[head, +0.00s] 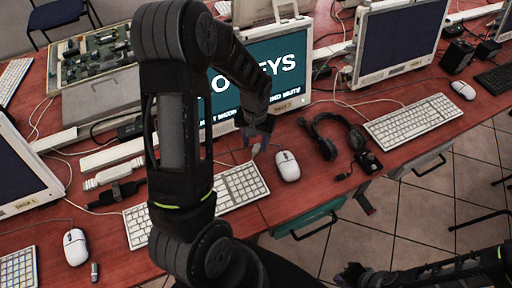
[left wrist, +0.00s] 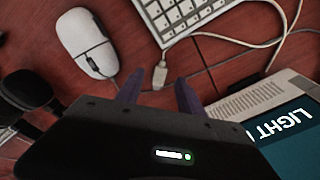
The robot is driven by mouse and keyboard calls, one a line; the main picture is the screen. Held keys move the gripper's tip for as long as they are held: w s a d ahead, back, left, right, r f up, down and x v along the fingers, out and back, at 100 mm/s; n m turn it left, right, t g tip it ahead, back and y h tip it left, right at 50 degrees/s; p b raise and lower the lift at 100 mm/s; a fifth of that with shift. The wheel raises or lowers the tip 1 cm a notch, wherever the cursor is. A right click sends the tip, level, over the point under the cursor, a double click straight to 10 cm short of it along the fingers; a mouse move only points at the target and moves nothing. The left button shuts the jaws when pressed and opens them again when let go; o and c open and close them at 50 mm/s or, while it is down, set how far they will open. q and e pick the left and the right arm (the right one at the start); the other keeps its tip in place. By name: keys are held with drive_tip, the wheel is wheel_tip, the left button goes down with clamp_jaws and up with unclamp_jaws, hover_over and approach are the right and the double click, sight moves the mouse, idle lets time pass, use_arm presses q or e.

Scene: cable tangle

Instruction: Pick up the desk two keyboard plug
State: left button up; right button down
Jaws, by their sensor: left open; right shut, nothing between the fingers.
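The pale keyboard plug (left wrist: 160,79) lies on the red desk at the end of a thin cable, near the white keyboard (left wrist: 185,14). In the left wrist view it appears between and just beyond my left gripper's fingertips (left wrist: 159,82), not clasped. My left gripper (head: 258,142) is open above the desk, in front of the teal-screen monitor (head: 272,68). The keyboard (head: 241,187) is partly hidden behind my left arm in the head view. My right gripper (head: 350,275) is low at the bottom edge of the head view, shut and empty, away from the desk top.
A white mouse (head: 287,166) lies right of the keyboard; it also shows in the left wrist view (left wrist: 85,41). A black headset (head: 332,135) lies further right. Another keyboard (head: 411,121) and monitor (head: 400,40) stand at right. Loose cables cross the desk.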

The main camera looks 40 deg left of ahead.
sight(256, 149)
use_arm(q)
wheel_tip(256, 149, down, 2)
drive_tip(key=shift+f, duration=0.15)
drive_tip(key=shift+c, duration=0.5)
clamp_jaws()
idle(0.3)
